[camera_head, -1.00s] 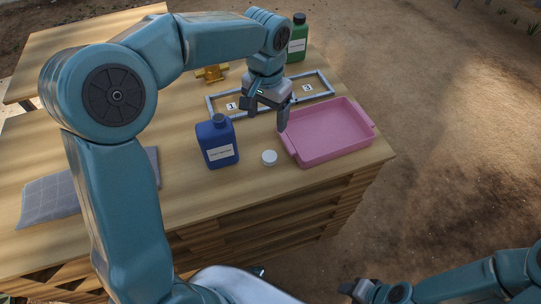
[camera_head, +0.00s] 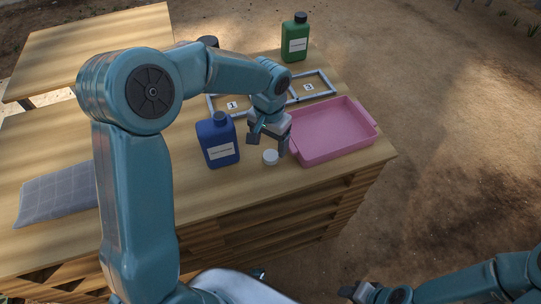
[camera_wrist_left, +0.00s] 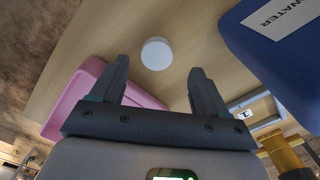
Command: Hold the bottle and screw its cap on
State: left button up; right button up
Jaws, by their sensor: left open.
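The blue bottle (camera_head: 213,151) with a white label stands upright on the wooden table; its label shows large at the upper right of the left wrist view (camera_wrist_left: 276,18). A round white cap (camera_head: 270,157) lies flat on the table just right of the bottle, apart from it. My left gripper (camera_head: 269,143) is open and empty, pointing down just above and behind the cap. In the left wrist view the cap (camera_wrist_left: 157,54) appears beyond and between the two spread fingers. My right gripper (camera_head: 352,291) is low at the bottom edge, away from the table; its jaw state is unclear.
A pink tray (camera_head: 332,152) sits just right of the cap. A green bottle (camera_head: 295,45) with a black cap stands at the back. Grey frames numbered 1 (camera_head: 232,105) and 3 (camera_head: 309,86) lie behind. A grey cloth (camera_head: 58,194) lies left. The table front is clear.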

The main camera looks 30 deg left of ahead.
aim_at(271, 155)
pick_arm(q)
jog(key=f, duration=0.4)
jog(key=shift+d+f, duration=0.15)
jog(key=shift+d, duration=0.05)
jog(key=c, duration=1.1)
notch_tip(271, 155, up, 20)
jog(key=p, duration=0.2)
jog(key=shift+f, duration=0.1)
